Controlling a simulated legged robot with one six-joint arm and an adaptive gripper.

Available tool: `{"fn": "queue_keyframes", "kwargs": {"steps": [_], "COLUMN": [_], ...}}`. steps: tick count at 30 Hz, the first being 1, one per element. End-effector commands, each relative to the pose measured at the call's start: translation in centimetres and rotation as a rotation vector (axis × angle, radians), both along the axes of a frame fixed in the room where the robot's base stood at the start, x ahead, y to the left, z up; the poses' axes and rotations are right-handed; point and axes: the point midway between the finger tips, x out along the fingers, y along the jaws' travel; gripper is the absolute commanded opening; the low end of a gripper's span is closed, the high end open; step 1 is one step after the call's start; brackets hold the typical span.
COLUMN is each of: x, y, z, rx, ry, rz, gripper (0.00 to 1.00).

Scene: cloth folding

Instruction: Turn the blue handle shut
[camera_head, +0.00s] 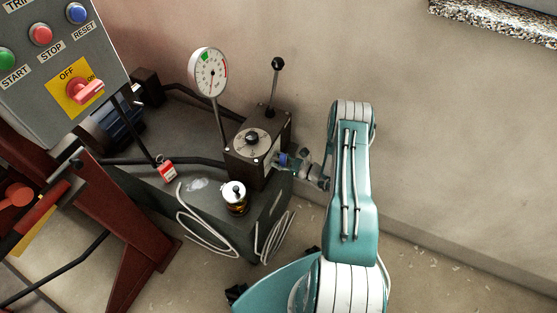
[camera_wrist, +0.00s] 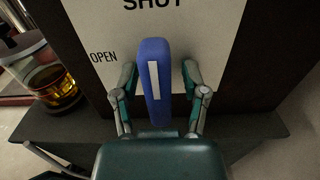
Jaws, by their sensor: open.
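The blue handle (camera_wrist: 154,80) fills the middle of the wrist view, with a white stripe along it. It points up toward the "SHUT" label on a pale plate (camera_wrist: 215,45); "OPEN" is printed to its left. My gripper (camera_wrist: 159,75) is open, one finger on each side of the handle. I cannot tell whether either finger touches it. In the head view the blue handle (camera_head: 283,159) is a small patch on the right side of the dark valve box (camera_head: 270,140), partly hidden by my gripper (camera_head: 290,163).
A gauge (camera_head: 210,74) and a black-knobbed lever (camera_head: 277,64) rise behind. A control panel (camera_head: 50,60) is at the left. Loose pale cables hang in front.

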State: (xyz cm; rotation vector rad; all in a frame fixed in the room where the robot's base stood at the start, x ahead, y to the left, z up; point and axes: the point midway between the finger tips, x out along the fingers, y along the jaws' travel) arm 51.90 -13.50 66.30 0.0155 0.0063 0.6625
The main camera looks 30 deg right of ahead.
Motion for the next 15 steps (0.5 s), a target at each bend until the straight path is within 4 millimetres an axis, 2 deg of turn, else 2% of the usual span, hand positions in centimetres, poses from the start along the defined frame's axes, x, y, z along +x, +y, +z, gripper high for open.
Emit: {"fn": "queue_keyframes", "kwargs": {"steps": [5,15], "x": [-1.1,-6.6], "y": [-1.0,-5.4], "z": [0.0,-0.1], "rx": [0.000,-0.001], "ry": [0.000,0.001], "rz": [-0.003,-0.005], "gripper": [0.57,0.57]}}
